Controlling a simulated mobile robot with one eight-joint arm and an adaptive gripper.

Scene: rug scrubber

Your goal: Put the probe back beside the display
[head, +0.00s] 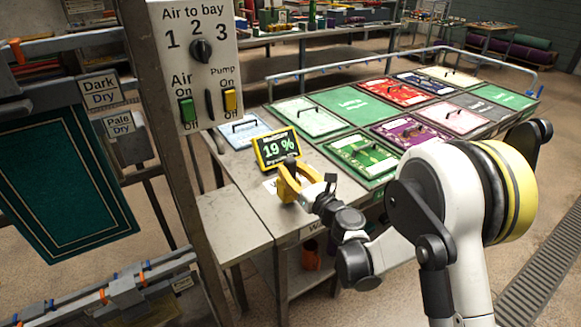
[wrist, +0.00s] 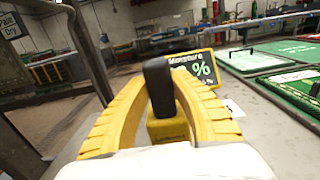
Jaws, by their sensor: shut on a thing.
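The display (head: 277,148) is a yellow-framed black screen on the grey bench. It reads "Moisture" and 19 % and leans back. In the wrist view the display (wrist: 197,70) stands just beyond my gripper, slightly right. My yellow gripper (head: 291,178) is in front of the display, low over the bench. It is shut on the probe (wrist: 167,131), which has a yellow body and a black upper part and looks roughly upright between the fingers. In the head view the fingers mostly hide the probe. I cannot tell whether its lower end touches the bench.
A pale card (wrist: 234,107) lies on the bench right of my gripper in the wrist view. Framed coloured panels with handles, including a green one (head: 362,157), cover the bench to the right. A post with a switch panel (head: 198,62) rises at left. A light-blue handled panel (head: 243,131) lies behind-left.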

